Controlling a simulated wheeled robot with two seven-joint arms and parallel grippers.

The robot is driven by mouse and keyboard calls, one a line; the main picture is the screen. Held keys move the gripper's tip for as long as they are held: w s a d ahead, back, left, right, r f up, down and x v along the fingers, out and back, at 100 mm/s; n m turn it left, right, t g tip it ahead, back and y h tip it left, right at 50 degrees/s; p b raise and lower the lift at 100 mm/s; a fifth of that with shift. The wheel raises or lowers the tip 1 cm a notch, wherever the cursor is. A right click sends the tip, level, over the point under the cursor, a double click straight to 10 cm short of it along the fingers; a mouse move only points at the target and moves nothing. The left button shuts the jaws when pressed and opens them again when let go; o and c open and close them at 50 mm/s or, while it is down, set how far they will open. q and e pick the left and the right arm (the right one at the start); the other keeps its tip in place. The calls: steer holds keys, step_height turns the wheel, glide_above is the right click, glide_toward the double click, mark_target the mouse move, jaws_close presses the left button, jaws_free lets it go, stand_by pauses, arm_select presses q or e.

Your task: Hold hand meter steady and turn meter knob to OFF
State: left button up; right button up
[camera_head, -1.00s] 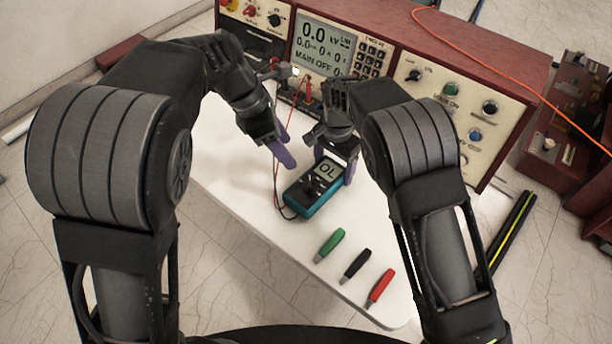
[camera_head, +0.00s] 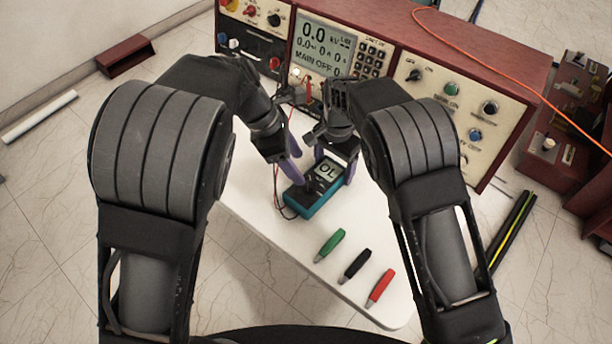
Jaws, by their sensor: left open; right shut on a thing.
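The hand meter (camera_head: 318,197) is a teal box with a dark face and a small screen reading "OL". It lies on the white table. My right gripper (camera_head: 335,163) is shut on its far, screen end, with purple fingers at either side. My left gripper (camera_head: 289,176) is open, its purple fingers at the meter's left side near the knob area. Whether they touch the knob cannot be told. The knob is small, dark and largely hidden by the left fingers, so its setting cannot be read.
Green (camera_head: 330,244), black (camera_head: 357,264) and red (camera_head: 380,287) probes lie on the white table (camera_head: 270,225) in front of the meter. A large red test console (camera_head: 400,60) stands behind. Thin leads run beside the meter's left side.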

mark_target(309, 181)
arm_select(q)
steer(key=x, duration=0.6)
steer(key=shift+d+f, duration=0.1)
steer(key=shift+f, duration=0.2)
jaws_close()
